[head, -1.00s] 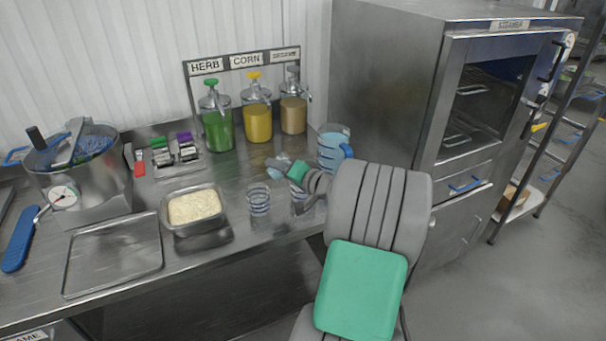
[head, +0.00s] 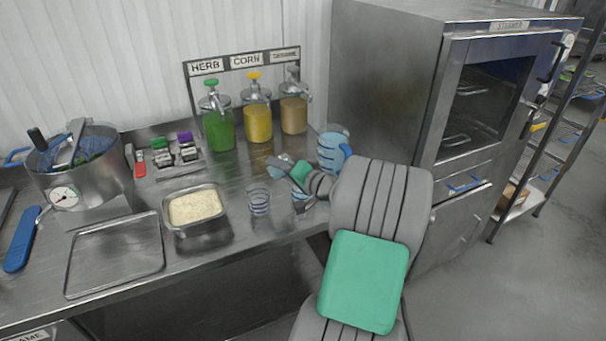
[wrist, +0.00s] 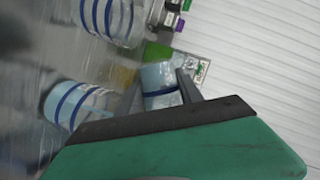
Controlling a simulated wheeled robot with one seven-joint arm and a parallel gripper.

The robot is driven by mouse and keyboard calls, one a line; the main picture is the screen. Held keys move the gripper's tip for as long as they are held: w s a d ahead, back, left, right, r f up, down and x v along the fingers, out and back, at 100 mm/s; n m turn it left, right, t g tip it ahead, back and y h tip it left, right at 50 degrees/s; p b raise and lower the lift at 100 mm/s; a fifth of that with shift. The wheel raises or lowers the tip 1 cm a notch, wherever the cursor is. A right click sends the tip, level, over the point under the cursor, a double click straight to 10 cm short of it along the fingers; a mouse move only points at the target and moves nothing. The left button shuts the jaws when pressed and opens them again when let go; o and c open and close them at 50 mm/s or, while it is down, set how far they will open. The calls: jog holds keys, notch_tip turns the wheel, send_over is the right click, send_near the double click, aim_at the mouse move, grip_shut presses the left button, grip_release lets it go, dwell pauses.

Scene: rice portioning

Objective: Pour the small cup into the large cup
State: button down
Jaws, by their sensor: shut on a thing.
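My gripper (wrist: 160,92) is shut on a small clear cup (wrist: 160,84) with light-blue sides and a dark blue band. In the head view my gripper (head: 297,178) is above the right part of the counter, and the held cup (head: 280,162) shows beyond it, apparently tilted; its contents are unclear. A clear banded cup (head: 258,201) stands left of my gripper and also shows in the wrist view (wrist: 112,18). Another banded cup (head: 302,203) stands just below my gripper, partly hidden; it also shows in the wrist view (wrist: 76,106). I cannot tell which is the large cup.
A clear jug (head: 333,148) with a blue handle stands behind my gripper. A rice pan (head: 184,231), an empty tray (head: 112,285) and herb, corn and sesame dispensers (head: 257,122) share the counter. The steamer (head: 440,160) stands close on the right.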

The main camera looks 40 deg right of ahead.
jog(key=shift+d+r+m+t+y+p, duration=0.1)
jog(key=shift+r+m+t+y+p, duration=0.3)
jog(key=shift+m+p, duration=0.45)
dwell(0.9)
jog(key=shift+s+d+r+m+t, duration=0.15)
jog(key=shift+d+r+m, duration=0.1)
jog(key=shift+d+m, duration=0.15)
jog(key=shift+s+d+r+m+t, duration=0.1)
jog(key=shift+d+r+m+t, duration=0.15)
jog(key=shift+m, duration=0.2)
dwell(0.7)
jog(key=shift+d+f+m, duration=0.2)
jog(key=shift+f+m, duration=0.2)
jog(key=shift+m, duration=0.2)
dwell(0.4)
